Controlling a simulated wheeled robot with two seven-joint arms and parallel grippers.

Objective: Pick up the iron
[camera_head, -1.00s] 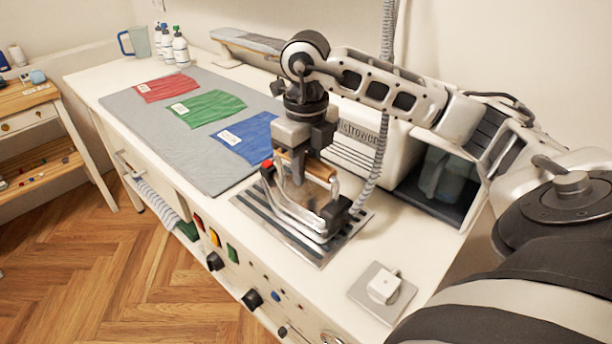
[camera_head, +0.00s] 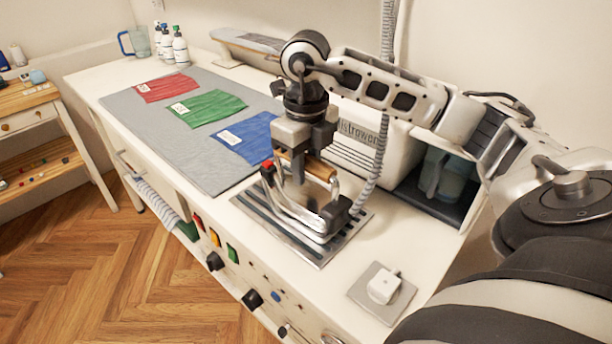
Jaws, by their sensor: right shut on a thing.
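The iron (camera_head: 288,208) has a metal body, a wooden handle, a red button and a black rear part. It is at the striped metal rest plate (camera_head: 325,245) on the white table; I cannot tell whether it touches the plate. My right gripper (camera_head: 300,172) comes down from above and is shut on the iron's wooden handle. The gripper hides part of the handle. My left gripper is not in view.
A grey mat (camera_head: 125,105) holds red, green and blue cloths. A white steam station (camera_head: 400,150) stands behind the iron, with a ribbed hose (camera_head: 378,160) rising beside it. Bottles (camera_head: 180,47) stand far left.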

